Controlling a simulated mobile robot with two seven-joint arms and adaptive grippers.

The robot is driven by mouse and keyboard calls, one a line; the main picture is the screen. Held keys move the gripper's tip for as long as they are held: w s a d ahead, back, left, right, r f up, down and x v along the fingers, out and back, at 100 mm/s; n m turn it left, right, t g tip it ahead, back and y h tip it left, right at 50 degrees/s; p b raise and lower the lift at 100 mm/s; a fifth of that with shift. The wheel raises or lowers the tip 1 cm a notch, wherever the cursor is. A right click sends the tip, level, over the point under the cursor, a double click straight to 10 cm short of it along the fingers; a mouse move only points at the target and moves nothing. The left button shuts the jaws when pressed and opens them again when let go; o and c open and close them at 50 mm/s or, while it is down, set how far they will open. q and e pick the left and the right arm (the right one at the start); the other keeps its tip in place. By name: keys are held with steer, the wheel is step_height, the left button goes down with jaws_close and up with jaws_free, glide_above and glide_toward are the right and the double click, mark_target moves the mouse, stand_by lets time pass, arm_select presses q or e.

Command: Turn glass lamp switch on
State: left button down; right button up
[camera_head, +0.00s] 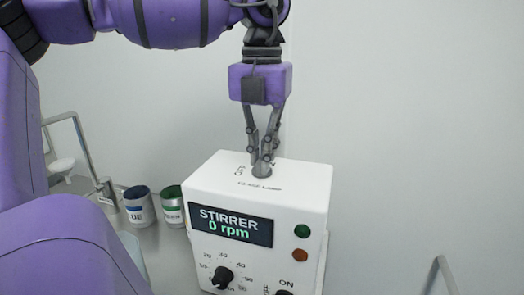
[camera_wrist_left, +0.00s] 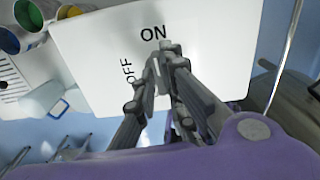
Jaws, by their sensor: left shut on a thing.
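The white control box (camera_head: 310,195) stands in the lower middle of the head view. Its top carries the label "GLASS LAMP" with OFF and ON marks, and the top also fills the middle of the left wrist view (camera_wrist_left: 215,40). My left gripper (camera_head: 264,168) points straight down onto the glass lamp switch on that top. Its fingers are closed together around the switch, beside the OFF and ON letters in the left wrist view (camera_wrist_left: 163,62). The fingers mostly hide the switch, so its exact position cannot be told. My right gripper is not in view.
The box front has a display (camera_head: 231,226) reading "STIRRER 0 rpm", a black knob (camera_head: 222,277), a green button (camera_head: 302,231) and an orange button (camera_head: 300,255). A blue-labelled can (camera_head: 140,208) and a green-labelled can (camera_head: 173,208) stand left of the box. Metal rails show at both sides.

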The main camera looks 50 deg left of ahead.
arm_select(q)
steer(key=shift+r, duration=0.1)
steer(key=shift+m, duration=0.3)
steer(key=c, duration=1.8)
jaws_free()
step_height(320, 180, up, 12)
